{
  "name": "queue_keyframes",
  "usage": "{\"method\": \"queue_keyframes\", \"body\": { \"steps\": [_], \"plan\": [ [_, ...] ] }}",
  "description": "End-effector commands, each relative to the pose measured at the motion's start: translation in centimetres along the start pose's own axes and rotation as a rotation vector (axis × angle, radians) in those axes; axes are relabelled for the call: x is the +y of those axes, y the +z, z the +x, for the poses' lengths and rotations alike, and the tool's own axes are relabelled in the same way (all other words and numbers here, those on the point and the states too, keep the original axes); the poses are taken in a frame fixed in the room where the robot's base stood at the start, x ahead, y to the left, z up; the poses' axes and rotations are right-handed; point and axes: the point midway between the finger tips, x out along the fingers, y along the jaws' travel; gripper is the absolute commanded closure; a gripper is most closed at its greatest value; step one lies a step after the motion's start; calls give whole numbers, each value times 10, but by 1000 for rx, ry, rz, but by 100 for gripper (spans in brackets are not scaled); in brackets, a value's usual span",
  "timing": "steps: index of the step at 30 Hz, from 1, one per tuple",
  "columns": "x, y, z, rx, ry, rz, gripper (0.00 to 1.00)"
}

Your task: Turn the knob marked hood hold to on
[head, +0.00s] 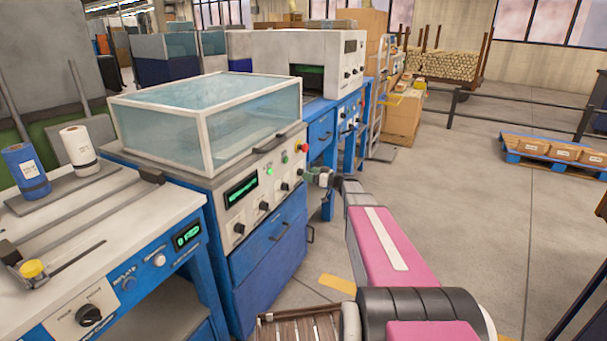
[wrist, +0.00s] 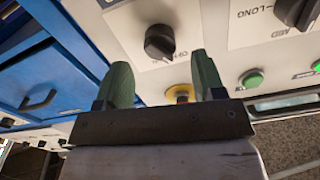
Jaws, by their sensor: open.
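My gripper (head: 318,177) is at the right end of the control panel on the blue machine with the clear hood (head: 188,135). In the wrist view its two green fingers (wrist: 160,64) are spread apart with nothing between them. A black knob (wrist: 160,42) on the white panel lies just ahead, lined up with the gap; I cannot tell any touch. Its label is partly hidden by a finger, so I cannot read whether it says hood hold. A second black knob (wrist: 296,10) is at the upper right, with "LONG" beside it. The head view shows several small knobs (head: 264,206), labels unreadable.
A red stop button (head: 304,147) sits above the gripper; a yellow-ringed button (wrist: 180,92) shows between the fingers' bases. A green button (wrist: 252,78) is right of them. A blue drawer (wrist: 40,85) with a handle is at left. A worktable (head: 100,235) stands left; open floor lies right.

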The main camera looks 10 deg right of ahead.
Motion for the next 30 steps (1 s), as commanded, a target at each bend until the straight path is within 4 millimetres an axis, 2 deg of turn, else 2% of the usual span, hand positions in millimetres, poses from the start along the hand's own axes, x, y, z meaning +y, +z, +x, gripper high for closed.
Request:
{"method": "queue_keyframes", "body": {
  "steps": [3,7,19,20,24,30],
  "plan": [
    [1,0,19,0,0,0,37],
    [0,0,31,0,-1,1,37],
    [0,0,38,0,1,1,37],
    [0,0,38,0,1,1,40],
    [0,0,38,0,1,1,86],
    [0,0,38,0,1,4,86]
  ]
}}
